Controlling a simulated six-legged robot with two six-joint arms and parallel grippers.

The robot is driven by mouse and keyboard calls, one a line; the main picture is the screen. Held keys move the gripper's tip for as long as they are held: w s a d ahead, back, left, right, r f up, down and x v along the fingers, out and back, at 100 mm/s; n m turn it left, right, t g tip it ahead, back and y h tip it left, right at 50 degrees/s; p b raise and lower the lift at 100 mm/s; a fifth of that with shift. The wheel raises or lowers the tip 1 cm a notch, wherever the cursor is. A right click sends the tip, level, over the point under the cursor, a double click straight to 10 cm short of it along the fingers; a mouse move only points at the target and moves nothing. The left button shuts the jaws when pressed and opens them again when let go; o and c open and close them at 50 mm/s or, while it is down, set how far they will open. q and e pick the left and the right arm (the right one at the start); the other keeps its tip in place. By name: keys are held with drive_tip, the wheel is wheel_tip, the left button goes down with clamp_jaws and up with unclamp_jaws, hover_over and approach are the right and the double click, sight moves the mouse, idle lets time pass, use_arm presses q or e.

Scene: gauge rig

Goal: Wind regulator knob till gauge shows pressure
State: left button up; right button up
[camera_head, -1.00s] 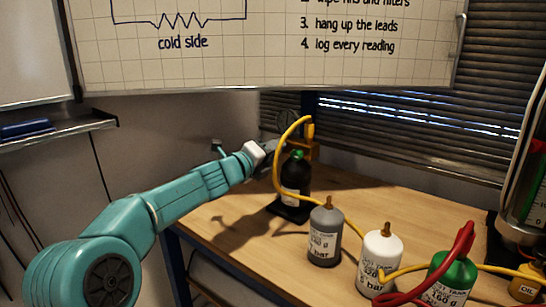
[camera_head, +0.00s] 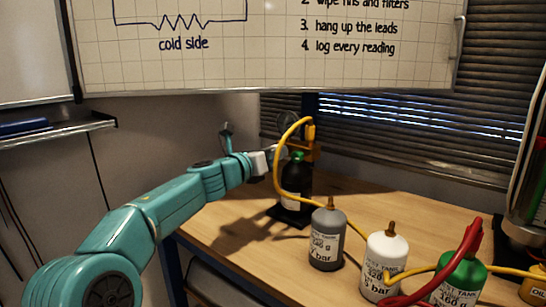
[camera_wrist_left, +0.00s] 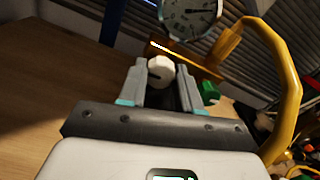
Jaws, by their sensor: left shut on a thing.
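The pale round regulator knob (camera_wrist_left: 160,72) sits between the fingers of my left gripper (camera_wrist_left: 160,88) in the wrist view. The gripper is shut on it, with a finger on either side. In the head view my left gripper (camera_head: 280,155) reaches the regulator behind the black bottle (camera_head: 296,178), and the knob is hidden there. The pressure gauge (camera_wrist_left: 190,16) is cut off at the top of the wrist view; its dark needle points rightward, but the scale is too small to read. It shows dimly in the head view (camera_head: 287,124). My right gripper is out of view.
A yellow hose (camera_head: 277,165) arches down beside my gripper to the bench. Grey (camera_head: 327,240), white (camera_head: 384,272) and green (camera_head: 463,284) tanks stand along the front right, with a red hose (camera_head: 462,250). The wooden bench (camera_head: 225,235) is clear left of them.

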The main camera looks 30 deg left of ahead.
use_arm(q)
drive_tip(key=shift+m, duration=0.3)
drive_tip(key=o, duration=1)
drive_tip(key=shift+o, duration=0.2)
drive_tip(key=s+a+b, duration=0.1)
drive_tip(key=s+b, duration=0.1)
drive_tip(key=s, duration=1.4)
drive_tip(key=shift+s+a, duration=0.15)
drive_tip(key=shift+a, duration=0.05)
